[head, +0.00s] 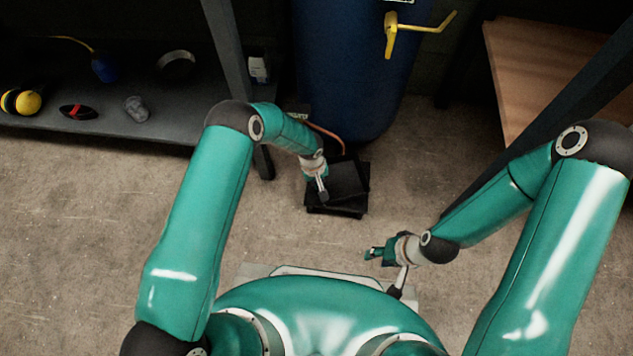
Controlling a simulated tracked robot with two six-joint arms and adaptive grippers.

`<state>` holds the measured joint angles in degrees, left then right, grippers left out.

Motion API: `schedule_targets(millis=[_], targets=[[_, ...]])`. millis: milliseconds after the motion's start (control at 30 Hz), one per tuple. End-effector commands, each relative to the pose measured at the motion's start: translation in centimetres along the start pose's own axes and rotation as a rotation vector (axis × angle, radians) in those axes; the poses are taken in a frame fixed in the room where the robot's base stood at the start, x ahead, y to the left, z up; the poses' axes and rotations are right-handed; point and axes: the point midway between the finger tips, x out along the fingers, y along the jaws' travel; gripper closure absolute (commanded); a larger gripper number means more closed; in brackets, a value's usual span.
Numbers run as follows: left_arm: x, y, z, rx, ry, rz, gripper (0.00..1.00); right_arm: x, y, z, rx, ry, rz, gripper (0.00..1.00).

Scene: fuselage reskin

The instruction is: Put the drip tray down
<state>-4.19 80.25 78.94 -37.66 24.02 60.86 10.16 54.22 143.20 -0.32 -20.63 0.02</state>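The drip tray appears to be the black, square, shallow thing (350,182) in the middle of the head view, in front of the blue drum. A second black edge shows below it, and I cannot tell whether that is a separate thing under it. My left gripper (322,190) reaches over the left part of the black tray, overlapping it in this view. Its fingertips are too small and dark to show whether they grip the rim. My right gripper (372,254) is apart from the tray, nearer to my body and to the right, with nothing visible in it.
A blue drum (350,75) with a yellow tap handle (391,36) stands behind the tray. A grey shelf (90,118) with several small items is at the left. A wooden-topped bench (530,70) is at the right. The concrete floor (70,230) is clear at left.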

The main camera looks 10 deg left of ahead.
Motion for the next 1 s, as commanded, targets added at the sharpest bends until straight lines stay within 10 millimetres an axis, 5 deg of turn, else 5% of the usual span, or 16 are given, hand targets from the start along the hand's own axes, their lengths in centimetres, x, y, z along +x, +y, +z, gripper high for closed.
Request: schedule_targets(millis=[300,500,867,1000], targets=[[0.1,-0.5,-0.2,-0.013,0.002,0.001,1.0,0.2,0.1,0.0,-0.001,0.0,0.0,0.6],[0.0,-0.5,-0.2,-0.012,0.001,0.0,0.69,0.1,0.0,0.0,-0.001,0.0,0.0,0.6],[-0.2,-0.3,-0.1,-0.009,0.001,0.0,0.69,-0.2,-0.1,0.0,-0.001,0.0,0.0,0.6],[-1.7,-0.2,-0.1,-0.008,0.002,0.0,0.69,-0.9,-0.3,0.0,-0.001,0.0,0.0,0.6]])
